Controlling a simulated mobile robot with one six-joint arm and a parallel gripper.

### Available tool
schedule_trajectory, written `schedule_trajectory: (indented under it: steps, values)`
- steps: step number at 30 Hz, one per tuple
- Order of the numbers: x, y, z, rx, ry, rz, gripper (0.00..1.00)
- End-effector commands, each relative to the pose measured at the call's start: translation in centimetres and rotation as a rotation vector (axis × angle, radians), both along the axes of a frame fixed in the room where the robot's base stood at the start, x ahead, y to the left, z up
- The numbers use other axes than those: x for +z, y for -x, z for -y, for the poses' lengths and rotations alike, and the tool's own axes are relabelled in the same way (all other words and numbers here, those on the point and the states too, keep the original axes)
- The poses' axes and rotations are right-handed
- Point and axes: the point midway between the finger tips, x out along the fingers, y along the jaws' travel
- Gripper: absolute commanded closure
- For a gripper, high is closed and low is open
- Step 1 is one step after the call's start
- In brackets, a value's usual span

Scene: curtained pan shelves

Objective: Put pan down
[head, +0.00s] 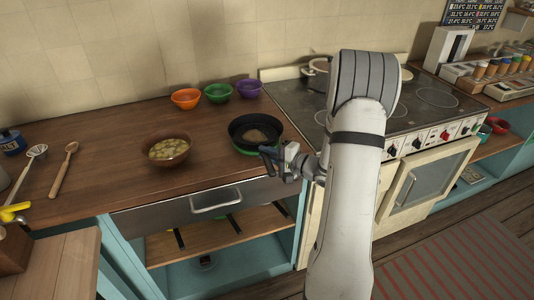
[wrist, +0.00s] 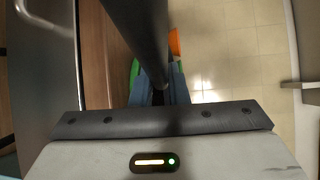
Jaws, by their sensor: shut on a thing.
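In the wrist view the dark handle (wrist: 140,40) runs down from the top between the fingers of my gripper (wrist: 160,88). The handle is mostly hidden in the head view.
A brown bowl of food (head: 167,150) stands left of the pan. Orange (head: 186,98), green (head: 218,92) and purple (head: 248,88) bowls stand behind it. The stove (head: 420,105) with a pot (head: 318,74) is to the right. The counter's left middle (head: 110,140) is clear.

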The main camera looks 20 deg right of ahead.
Motion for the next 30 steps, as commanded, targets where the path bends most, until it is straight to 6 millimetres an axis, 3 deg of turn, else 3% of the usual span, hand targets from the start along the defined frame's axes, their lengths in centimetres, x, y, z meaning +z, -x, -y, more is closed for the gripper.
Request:
schedule_trajectory:
  steps: [1, 2, 11, 21, 27, 30]
  values:
    - [0.03, -0.04, 0.02, 0.000, 0.000, 0.004, 1.00]
    - [0.08, -0.04, 0.02, 0.000, 0.001, 0.004, 0.83]
    - [0.01, -0.02, 0.01, 0.000, 0.000, 0.001, 0.60]
    - [-0.11, 0.02, 0.00, 0.000, 0.000, -0.001, 0.60]
    - [-0.07, 0.00, 0.00, 0.000, 0.001, -0.001, 0.77]
    - [-0.05, -0.01, 0.00, 0.000, 0.000, 0.000, 0.78]
